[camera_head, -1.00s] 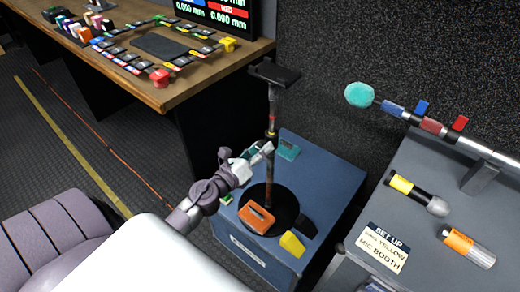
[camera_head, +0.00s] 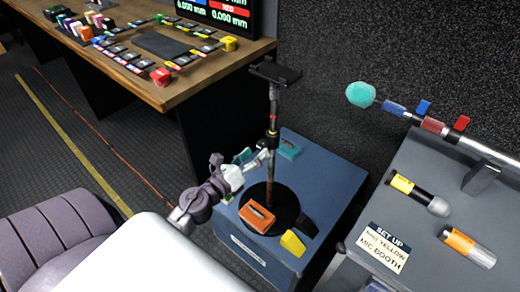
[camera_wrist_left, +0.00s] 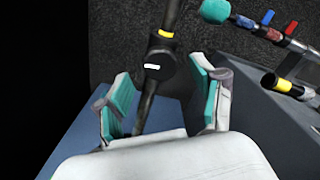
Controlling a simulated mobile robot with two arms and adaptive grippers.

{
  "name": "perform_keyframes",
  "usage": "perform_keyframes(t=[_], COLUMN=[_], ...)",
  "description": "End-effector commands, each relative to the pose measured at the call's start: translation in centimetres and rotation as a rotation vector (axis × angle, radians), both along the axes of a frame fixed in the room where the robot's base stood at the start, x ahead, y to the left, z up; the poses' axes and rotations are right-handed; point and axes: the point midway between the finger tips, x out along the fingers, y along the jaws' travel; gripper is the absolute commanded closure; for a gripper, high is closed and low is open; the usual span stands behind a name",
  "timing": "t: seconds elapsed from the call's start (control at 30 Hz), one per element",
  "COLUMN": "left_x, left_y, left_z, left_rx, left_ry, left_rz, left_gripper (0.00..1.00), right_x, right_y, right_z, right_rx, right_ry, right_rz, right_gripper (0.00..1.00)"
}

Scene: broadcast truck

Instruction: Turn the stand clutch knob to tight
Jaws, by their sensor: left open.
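The stand is an upright dark pole (camera_head: 270,170) on a round black base, with a black plate on top. Its black clutch knob (camera_head: 272,138) is partway up the pole. In the left wrist view the clutch knob (camera_wrist_left: 160,65) shows a white mark and a yellow band just above it. My left gripper (camera_head: 255,157) is open beside the pole, a little below the knob. In the left wrist view its teal-padded fingers (camera_wrist_left: 165,95) stand either side of the lower pole, with the knob farther ahead. Contact cannot be told. My right gripper is not in view.
A grey table (camera_head: 430,255) with microphones and a sign is at right. A wooden desk (camera_head: 120,70) is at back left.

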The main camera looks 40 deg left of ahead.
Motion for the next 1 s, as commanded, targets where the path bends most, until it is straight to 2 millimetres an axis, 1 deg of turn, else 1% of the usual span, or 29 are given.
perform_keyframes(t=[0.03, 0.2, 0.3, 0.4, 0.5, 0.6, 1.0], left_x=[-1.3, -5.0, -6.7, -8.0, -8.7, -9.0, -9.0], left_y=[0.1, 0.4, 0.5, 0.6, 0.7, 0.7, 0.7], left_z=[-0.2, -0.1, -0.1, -0.1, -0.1, 0.0, 0.0], left_rx=[-0.006, -0.003, -0.002, -0.002, -0.001, 0.001, 0.000], left_ry=[0.003, 0.004, 0.004, 0.004, 0.003, 0.001, 0.001], left_rz=[0.004, 0.005, 0.004, 0.002, 0.002, 0.000, 0.000], left_gripper=[0.32, 0.32, 0.32, 0.32, 0.32, 0.32, 0.32], right_x=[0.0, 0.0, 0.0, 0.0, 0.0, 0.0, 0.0], right_y=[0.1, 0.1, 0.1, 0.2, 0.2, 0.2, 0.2], right_z=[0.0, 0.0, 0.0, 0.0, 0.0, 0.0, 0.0], right_rx=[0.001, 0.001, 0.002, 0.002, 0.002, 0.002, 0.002], right_ry=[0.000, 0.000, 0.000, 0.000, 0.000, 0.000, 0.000], right_rz=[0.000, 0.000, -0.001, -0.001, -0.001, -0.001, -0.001], right_gripper=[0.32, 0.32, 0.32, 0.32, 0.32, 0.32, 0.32])
